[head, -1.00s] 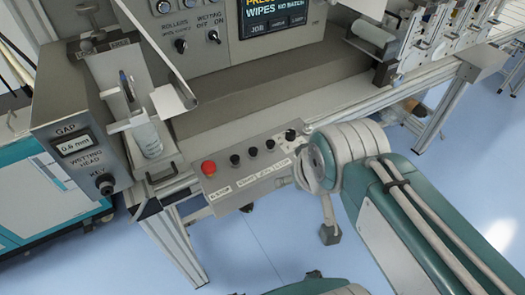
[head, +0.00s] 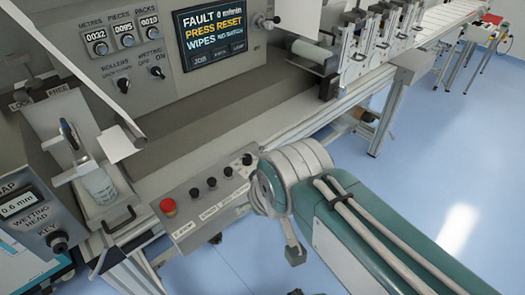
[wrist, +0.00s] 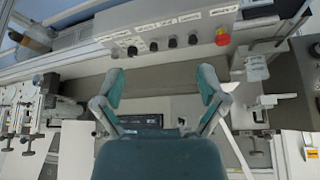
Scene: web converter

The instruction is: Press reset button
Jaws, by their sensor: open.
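The grey button box (head: 205,215) on the front of the machine carries a red mushroom button (head: 168,206) at its left and a row of small black controls (head: 211,182) to the right. Labels sit below them, too small to read, so I cannot tell which is reset. In the wrist view the box (wrist: 170,22) appears upside down, with the red button (wrist: 222,36) at the right and the black controls (wrist: 172,42) left of it. My gripper (wrist: 162,76) is open and empty, its fingertips apart from the controls.
A display (head: 214,38) reads FAULT and PRESS RESET. Blue floor is open at right.

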